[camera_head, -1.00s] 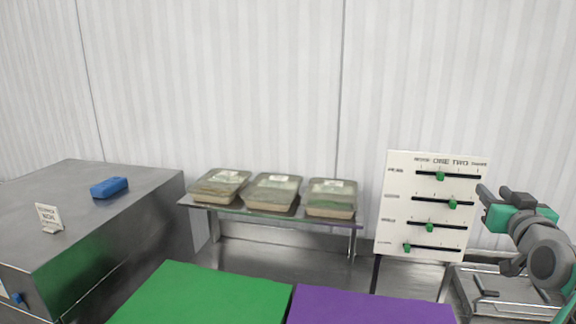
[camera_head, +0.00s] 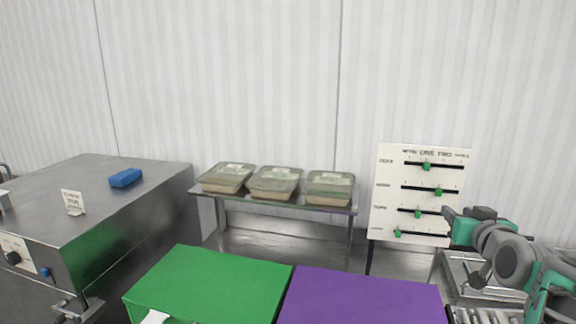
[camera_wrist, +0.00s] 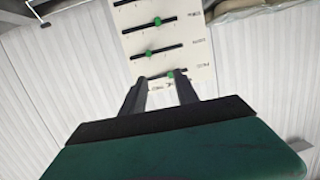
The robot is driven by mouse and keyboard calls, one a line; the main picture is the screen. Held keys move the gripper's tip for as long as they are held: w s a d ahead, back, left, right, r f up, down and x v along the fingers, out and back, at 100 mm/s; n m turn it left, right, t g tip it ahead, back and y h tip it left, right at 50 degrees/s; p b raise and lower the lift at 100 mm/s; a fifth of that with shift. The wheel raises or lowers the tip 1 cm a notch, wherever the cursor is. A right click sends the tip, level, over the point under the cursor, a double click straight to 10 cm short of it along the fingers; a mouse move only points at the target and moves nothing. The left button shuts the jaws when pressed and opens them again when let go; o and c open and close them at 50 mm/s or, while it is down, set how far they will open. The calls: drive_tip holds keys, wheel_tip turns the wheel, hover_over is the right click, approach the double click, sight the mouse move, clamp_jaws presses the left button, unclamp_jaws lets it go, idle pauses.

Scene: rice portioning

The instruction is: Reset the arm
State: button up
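My gripper (camera_head: 450,213) is at the right in the head view, beside the lower right part of the white slider board. My arm is bent and reaches in from the right edge. The slider board (camera_head: 390,155) carries several horizontal black tracks with green knobs. It also shows upside down in the wrist view (camera_wrist: 190,25), beyond the fingertips. I cannot tell from these views whether the fingers touch the board.
Three lidded food trays (camera_head: 272,182) stand on a steel shelf (camera_head: 240,204) at the centre. A green box (camera_head: 210,280) and a purple box (camera_head: 360,298) are in front. At the left, a steel machine (camera_head: 110,215) bears a blue block (camera_head: 125,178) and a small sign (camera_head: 73,202).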

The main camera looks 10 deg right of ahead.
drive_tip(key=w+a+f+n+g+y, duration=0.15)
drive_tip(key=a+f+g+y, duration=0.35)
drive_tip(key=a+f, duration=1.1)
drive_tip(key=s+a+f+n+g, duration=0.2)
drive_tip(key=s+a+f+g, duration=0.3)
drive_tip(key=s+a, duration=0.4)
drive_tip(key=s+a+f+n+g, duration=0.1)
drive_tip(key=s+a+f+g, duration=0.2)
drive_tip(key=s+a+f, duration=0.55)
drive_tip(key=shift+t, duration=0.8)
drive_tip(key=b+x, duration=0.2)
drive_tip(key=b, duration=0.3)
drive_tip(key=b+x, duration=0.2)
drive_tip(key=b, duration=0.3)
drive_tip(key=shift+w+f, duration=0.2)
drive_tip(key=shift+w, duration=0.2)
